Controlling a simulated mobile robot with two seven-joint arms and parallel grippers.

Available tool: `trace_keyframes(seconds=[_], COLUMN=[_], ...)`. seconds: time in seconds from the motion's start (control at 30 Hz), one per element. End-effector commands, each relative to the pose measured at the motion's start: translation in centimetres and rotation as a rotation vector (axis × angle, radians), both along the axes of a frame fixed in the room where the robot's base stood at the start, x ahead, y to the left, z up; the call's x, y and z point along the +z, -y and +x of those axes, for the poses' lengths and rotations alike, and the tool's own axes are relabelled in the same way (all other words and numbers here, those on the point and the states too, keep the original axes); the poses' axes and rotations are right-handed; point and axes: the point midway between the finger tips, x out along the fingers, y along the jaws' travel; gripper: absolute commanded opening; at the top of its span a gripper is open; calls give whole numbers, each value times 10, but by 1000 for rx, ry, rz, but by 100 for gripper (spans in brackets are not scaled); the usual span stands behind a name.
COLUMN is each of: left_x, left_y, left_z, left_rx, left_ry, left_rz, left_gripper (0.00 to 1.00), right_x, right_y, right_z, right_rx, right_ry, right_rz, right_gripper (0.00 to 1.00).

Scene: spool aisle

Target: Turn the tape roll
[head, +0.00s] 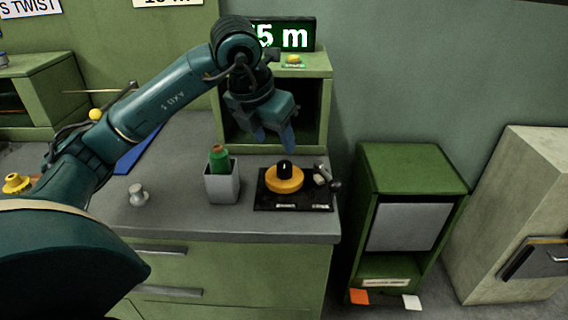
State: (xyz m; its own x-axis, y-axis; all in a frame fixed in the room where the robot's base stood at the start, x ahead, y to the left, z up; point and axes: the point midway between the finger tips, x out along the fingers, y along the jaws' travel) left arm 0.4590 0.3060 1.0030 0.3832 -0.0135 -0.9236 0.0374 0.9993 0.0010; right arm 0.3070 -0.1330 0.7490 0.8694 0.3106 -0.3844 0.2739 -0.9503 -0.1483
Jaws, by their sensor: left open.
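A yellow round roll (284,183), which looks like the tape roll, lies flat around a black upright hub on a black base plate (293,203) on the grey counter. Small grey and dark fittings (322,175) sit at the right of the plate. My left gripper (274,140) is above and behind the roll, fingers pointing down, open and empty. It appears clear of the roll. My right gripper is not in view.
A grey square cup (222,184) holding a green item (219,158) stands left of the plate. A small metal knob (138,195) is farther left. A green shelf box (318,100) with a lit display (290,36) stands behind. A green cabinet (412,165) is at right.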

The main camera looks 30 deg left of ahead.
Motion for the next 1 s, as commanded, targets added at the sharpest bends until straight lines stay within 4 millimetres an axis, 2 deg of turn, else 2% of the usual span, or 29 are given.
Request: trace_keyframes(seconds=[0.03,0.2,0.4,0.6,0.83,1.0], left_x=[-14,-45,-70,-79,-79,-79], left_y=[1,1,1,2,1,1], left_z=[4,17,29,33,33,33], left_rx=[-1,0,-1,-1,-1,-1], left_ry=[-7,-5,-3,0,0,0], left_rz=[0,-2,-2,-1,-1,-1], left_gripper=[54,54,54,54,54,41], right_x=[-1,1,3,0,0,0], right_y=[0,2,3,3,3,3], right_z=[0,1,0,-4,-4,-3], right_rx=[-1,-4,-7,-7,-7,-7], right_ry=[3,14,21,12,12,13], right_rz=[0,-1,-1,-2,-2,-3], right_gripper=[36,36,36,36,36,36])
